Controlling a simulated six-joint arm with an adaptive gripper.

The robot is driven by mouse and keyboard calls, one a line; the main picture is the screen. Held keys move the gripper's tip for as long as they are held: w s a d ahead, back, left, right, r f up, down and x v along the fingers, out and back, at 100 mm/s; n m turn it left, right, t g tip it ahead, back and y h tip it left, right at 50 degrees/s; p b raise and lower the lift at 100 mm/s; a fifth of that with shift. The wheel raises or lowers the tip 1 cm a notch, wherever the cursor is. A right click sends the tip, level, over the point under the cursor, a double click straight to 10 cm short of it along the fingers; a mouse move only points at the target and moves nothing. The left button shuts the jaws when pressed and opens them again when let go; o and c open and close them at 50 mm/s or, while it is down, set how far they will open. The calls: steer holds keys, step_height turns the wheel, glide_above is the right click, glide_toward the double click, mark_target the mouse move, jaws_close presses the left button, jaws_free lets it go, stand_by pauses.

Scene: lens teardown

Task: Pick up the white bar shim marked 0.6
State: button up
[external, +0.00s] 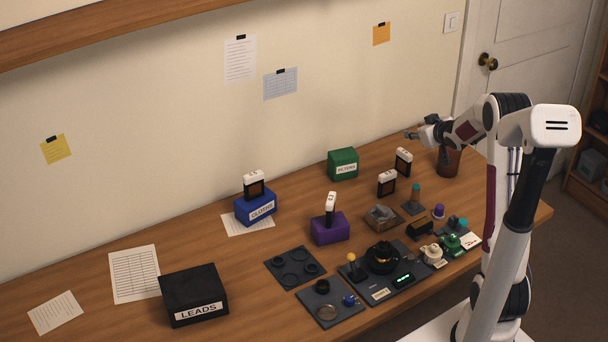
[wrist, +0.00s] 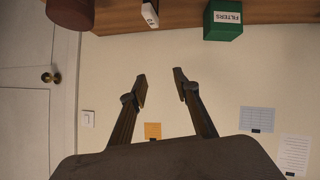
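Several dark pieces with white bar tops stand on the bench, all upright in the external view. One is on the blue block (external: 255,207), its white bar top (external: 253,176) showing. One is on the purple block (external: 330,229), with its white top (external: 330,198) edge-on. Two more white-topped pieces stand at the right, one nearer (external: 387,183) and one farther (external: 403,162). I cannot read which is marked 0.6. My gripper (external: 411,135) is raised near the back wall, above the bench. In the wrist view its fingers (wrist: 160,79) are apart and empty. One white bar top (wrist: 150,14) shows there.
The green FILTERS box (external: 343,164) stands at the back, also in the wrist view (wrist: 223,20). A brown pot (external: 449,162) is below my wrist. Trays and small parts fill the front, around a dark base (external: 408,283). A black LEADS box (external: 194,294) is front left.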

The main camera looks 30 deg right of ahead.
steer(key=w+d+f+t+y, duration=0.1)
steer(key=w+d+f+y, duration=0.2)
steer(key=f, duration=0.5)
glide_toward(396, 162)
steer(key=shift+s+d+r+n+t, duration=0.1)
steer(key=shift+d+r+n+t, duration=0.1)
steer(key=shift+d, duration=0.2)
steer(key=shift+s+d+r+n+t, duration=0.1)
steer(key=shift+d+r+n+t, duration=0.1)
steer(key=shift+d, duration=0.25)
steer(key=shift+s+f+y, duration=0.15)
steer(key=shift+f+y, duration=0.25)
steer(key=shift+f, duration=0.25)
steer(key=shift+x, duration=1.3)
steer(key=shift+a+f+x, duration=0.1)
steer(key=shift+f+x, duration=0.05)
steer(key=shift+x, duration=0.7)
steer(key=shift+a+f+x, duration=0.1)
steer(key=shift+x, duration=1.55)
